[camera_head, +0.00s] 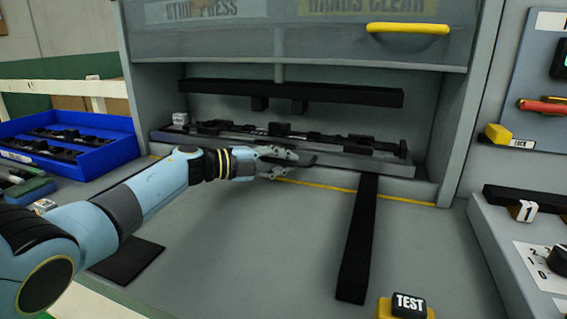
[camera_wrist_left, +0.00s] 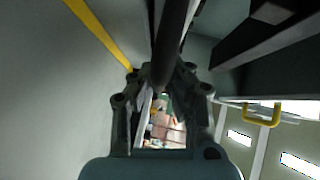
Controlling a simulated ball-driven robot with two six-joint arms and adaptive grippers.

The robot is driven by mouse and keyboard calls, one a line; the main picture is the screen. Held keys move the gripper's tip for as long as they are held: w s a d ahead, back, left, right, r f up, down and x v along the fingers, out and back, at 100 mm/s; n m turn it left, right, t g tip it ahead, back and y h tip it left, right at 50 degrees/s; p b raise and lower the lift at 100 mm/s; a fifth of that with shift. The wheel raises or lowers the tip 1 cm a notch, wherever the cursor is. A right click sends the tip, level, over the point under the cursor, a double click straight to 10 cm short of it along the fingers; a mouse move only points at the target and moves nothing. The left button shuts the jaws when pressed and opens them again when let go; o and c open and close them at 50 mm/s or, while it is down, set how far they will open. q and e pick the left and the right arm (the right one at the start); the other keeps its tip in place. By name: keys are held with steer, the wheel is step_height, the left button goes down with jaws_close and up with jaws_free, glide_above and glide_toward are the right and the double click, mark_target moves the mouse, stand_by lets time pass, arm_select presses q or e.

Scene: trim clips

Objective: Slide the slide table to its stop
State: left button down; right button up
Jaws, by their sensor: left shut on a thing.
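The slide table (camera_head: 385,168) is a long grey plate inside the press opening, carrying a dark trim part with clips (camera_head: 290,133). It sits at the back of the opening, under the black press bar (camera_head: 300,93). My left gripper (camera_head: 290,162) is at the front edge of the slide table, shut on a dark bar that looks like its handle. In the left wrist view the dark bar (camera_wrist_left: 172,45) runs between the fingers of the left gripper (camera_wrist_left: 163,85). The fingers hide part of the bar. My right gripper is not in view.
A black rail (camera_head: 358,240) runs forward on the grey bench. The raised guard has a yellow handle (camera_head: 408,28). A blue tray (camera_head: 75,142) of dark parts stands at left. A TEST button (camera_head: 408,305) is at the front, and a control panel (camera_head: 530,245) at right.

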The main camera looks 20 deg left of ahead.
arm_select(q)
steer(key=shift+a+f, duration=0.1)
steer(key=c, duration=1.3)
jaws_free()
steer(key=shift+w+f, duration=0.1)
steer(key=shift+w, duration=0.1)
steer(key=shift+c, duration=0.2)
steer(key=shift+s, duration=0.1)
steer(key=v, duration=1.2)
